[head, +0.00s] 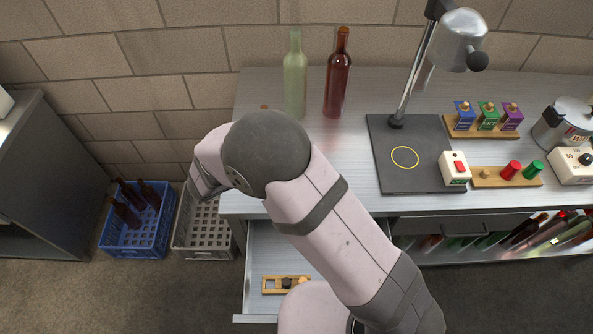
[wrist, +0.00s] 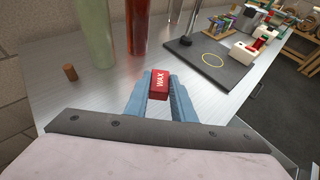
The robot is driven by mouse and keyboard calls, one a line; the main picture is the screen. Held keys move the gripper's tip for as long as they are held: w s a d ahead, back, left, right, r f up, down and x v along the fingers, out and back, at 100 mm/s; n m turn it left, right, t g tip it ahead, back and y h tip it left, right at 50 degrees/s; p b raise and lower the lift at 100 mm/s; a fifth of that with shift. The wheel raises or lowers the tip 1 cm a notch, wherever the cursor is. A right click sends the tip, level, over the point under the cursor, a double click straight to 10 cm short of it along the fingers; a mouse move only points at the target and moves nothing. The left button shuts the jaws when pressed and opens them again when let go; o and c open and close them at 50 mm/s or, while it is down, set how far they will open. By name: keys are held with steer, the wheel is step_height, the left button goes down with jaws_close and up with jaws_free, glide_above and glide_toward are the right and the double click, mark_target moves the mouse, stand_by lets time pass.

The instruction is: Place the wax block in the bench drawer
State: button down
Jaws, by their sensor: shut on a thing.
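My gripper (wrist: 158,95) shows in the wrist view with its blue fingers shut on the red wax block (wrist: 159,80), labelled WAX. The block is held at the fingertips over the bench top. In the head view my arm hides the gripper and the block. The bench drawer (head: 262,245) is pulled open below the bench's front edge. A wooden holder (head: 271,291) with a dark piece and a light piece lies inside it. My arm covers the right part of the drawer.
A green bottle (head: 295,80) and a brown bottle (head: 337,80) stand at the bench's back. A cork (wrist: 70,72) stands left of them. A dark plate (head: 425,165) with a lamp stand lies to the right. Blue (head: 135,240) and grey (head: 205,250) crates stand on the floor.

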steer(key=shift+f+p, duration=1.25)
steer(key=shift+f, duration=3.75)
steer(key=shift+f, duration=0.1)
steer(key=c, duration=1.9)
jaws_free()
steer(key=shift+f, duration=0.1)
steer(key=o, duration=0.4)
steer(key=shift+r, duration=0.3)
steer(key=shift+s+a, duration=0.2)
steer(key=b+v, duration=0.4)
steer(key=v, duration=0.7)
steer(key=shift+s+a, duration=0.15)
steer(key=shift+s, duration=0.05)
